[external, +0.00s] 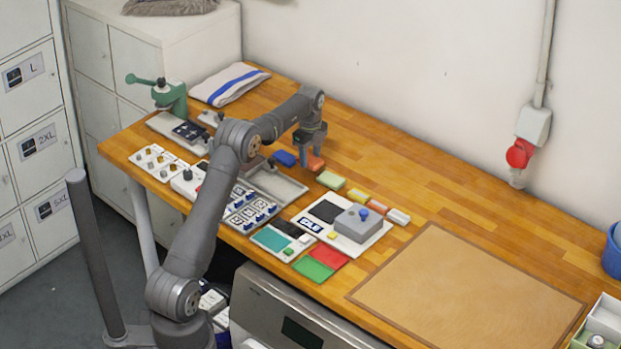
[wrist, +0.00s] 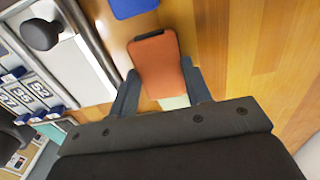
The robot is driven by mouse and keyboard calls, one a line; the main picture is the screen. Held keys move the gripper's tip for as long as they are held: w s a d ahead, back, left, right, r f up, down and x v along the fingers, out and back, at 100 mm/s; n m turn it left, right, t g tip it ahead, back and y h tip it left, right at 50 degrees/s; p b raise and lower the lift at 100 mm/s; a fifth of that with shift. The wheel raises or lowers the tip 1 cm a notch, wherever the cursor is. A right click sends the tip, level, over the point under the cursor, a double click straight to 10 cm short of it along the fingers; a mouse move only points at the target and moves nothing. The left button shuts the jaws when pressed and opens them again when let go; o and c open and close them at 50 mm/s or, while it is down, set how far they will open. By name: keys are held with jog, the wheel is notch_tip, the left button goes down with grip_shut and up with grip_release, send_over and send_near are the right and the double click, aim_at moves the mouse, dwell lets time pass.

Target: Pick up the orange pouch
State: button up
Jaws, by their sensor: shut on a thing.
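The orange pouch (external: 314,161) is at the back of the wooden table, just below my gripper (external: 311,148) in the external view. In the wrist view the orange pouch (wrist: 157,65) lies between the two fingers of my gripper (wrist: 160,82), which are shut on its sides. Its far end sticks out past the fingertips. I cannot tell whether the pouch touches the table or is slightly above it.
A blue pouch (external: 284,158) lies to its left, and a pale green one (external: 330,180) to its right. A grey tray (external: 281,187) is in front. Yellow, red and white items continue the row rightward. The table (external: 400,170) behind and to the right is clear.

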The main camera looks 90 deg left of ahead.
jog(key=w+d+r, duration=0.5)
jog(key=d+r, duration=0.3)
jog(key=d, duration=0.2)
jog(key=s+d+r, duration=0.2)
jog(key=s+d, duration=0.1)
jog(key=d, duration=0.7)
jog(key=s+d+r, duration=0.2)
jog(key=s+d, duration=0.1)
jog(key=d, duration=0.8)
jog(key=s+d+f, duration=0.3)
jog(key=s+d, duration=0.5)
jog(key=d, duration=0.3)
send_over(272, 240)
notch_tip(272, 240, down, 7)
jog(key=shift+r, duration=0.15)
jog(key=shift+a+f, duration=0.1)
jog(key=shift+f, duration=1.9)
